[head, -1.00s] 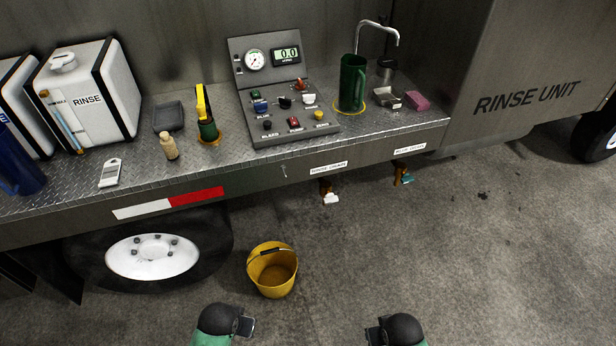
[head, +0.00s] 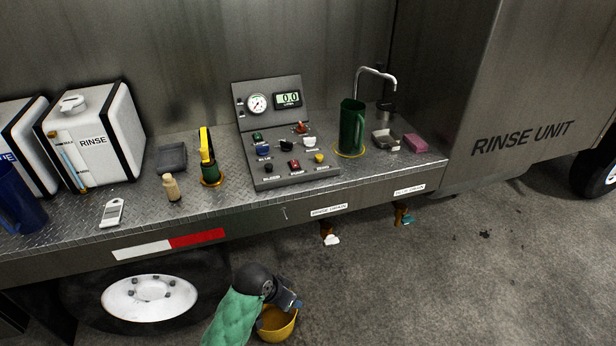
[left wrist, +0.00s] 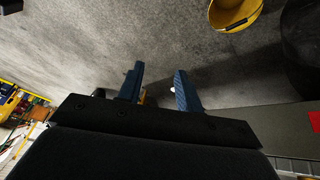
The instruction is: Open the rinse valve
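The control panel (head: 290,150) on the truck deck carries a gauge, a display reading 0.0 and several coloured knobs, including a white knob (head: 310,142). Its small labels are hard to read. Under the deck edge hang a drain valve with a white handle (head: 332,240) and another with a teal handle (head: 407,220). My left gripper (head: 291,300) is low, in front of the yellow bucket, below and left of the white handle. In the left wrist view its blue fingers (left wrist: 158,88) are apart, with a small white spot visible between them. My right gripper is out of view.
The yellow bucket (head: 278,325) stands on the floor, partly hidden by my left arm; it also shows in the left wrist view (left wrist: 232,12). A green jug (head: 352,127), tap (head: 377,71) and RINSE container (head: 95,140) are on the deck.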

